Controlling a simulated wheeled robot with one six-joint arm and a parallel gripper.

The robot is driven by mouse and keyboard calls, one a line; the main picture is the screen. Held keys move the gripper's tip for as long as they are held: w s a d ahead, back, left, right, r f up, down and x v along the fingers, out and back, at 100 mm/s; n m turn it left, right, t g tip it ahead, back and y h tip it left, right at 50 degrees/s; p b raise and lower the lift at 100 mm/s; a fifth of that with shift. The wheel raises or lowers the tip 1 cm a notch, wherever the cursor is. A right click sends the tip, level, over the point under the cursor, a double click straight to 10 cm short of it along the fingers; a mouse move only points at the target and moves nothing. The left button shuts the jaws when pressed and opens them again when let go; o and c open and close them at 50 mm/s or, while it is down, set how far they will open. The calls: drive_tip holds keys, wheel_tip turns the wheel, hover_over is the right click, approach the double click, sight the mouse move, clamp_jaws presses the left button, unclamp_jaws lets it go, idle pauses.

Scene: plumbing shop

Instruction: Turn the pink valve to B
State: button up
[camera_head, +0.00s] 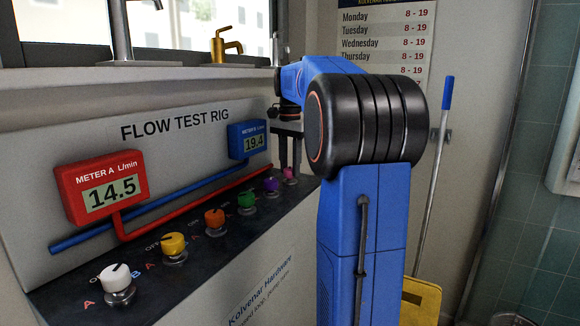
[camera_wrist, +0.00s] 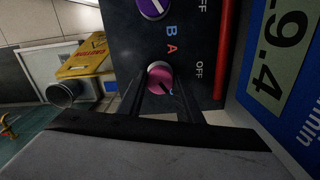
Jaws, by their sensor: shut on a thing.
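The pink valve (camera_head: 289,173) is the last knob at the far right end of the rig's row in the head view. In the wrist view the pink valve (camera_wrist: 158,76) sits between the fingers, with a dark mark on its face toward the lower right. My gripper (camera_head: 290,163) points down over it and is shut on it; in the wrist view the gripper's (camera_wrist: 160,92) fingers flank the knob. A red A and OFF show beside the knob.
The purple valve (camera_head: 271,186) is the close neighbour. Green, orange, yellow and white valves continue left along the dark ledge. The blue meter (camera_head: 247,139) reads 19.4, close to my gripper; the red meter (camera_head: 101,187) reads 14.5. A red pipe (camera_wrist: 228,45) runs beside the knobs.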

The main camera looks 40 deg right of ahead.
sight(290, 169)
drive_tip(key=shift+m, duration=0.3)
drive_tip(key=o, duration=1)
drive_tip(key=shift+o, duration=0.2)
drive_tip(key=shift+r, duration=0.1)
wheel_tip(290, 169, up, 17)
drive_tip(key=shift+r, duration=0.15)
idle(0.4)
